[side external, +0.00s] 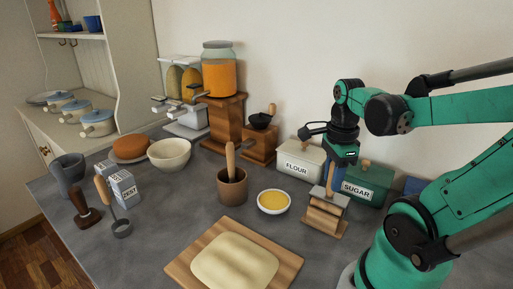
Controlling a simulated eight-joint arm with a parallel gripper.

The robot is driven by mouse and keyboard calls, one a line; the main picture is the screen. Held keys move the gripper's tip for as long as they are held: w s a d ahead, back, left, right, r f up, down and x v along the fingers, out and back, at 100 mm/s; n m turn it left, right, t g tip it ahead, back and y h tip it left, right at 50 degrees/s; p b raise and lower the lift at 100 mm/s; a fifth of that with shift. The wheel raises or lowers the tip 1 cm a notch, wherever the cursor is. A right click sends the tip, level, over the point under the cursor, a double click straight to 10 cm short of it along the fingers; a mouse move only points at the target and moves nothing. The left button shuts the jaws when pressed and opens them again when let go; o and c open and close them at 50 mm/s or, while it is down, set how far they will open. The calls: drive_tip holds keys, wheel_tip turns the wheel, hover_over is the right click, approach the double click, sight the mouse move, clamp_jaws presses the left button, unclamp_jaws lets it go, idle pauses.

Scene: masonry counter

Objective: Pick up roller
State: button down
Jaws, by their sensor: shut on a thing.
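The roller's lower part is at the stand's top, partly hidden by the fingers and too small to make out. I cannot tell whether it still touches the stand.
Behind my gripper stand a white FLOUR box (299,168) and a green SUGAR box (373,188). To the left are a bowl of yellow grain (274,202) and a mortar with pestle (232,188). Dough (234,262) lies on a wooden board (187,264) in front.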

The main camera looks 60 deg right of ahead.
wheel_tip(320, 180, up, 17)
idle(0.4)
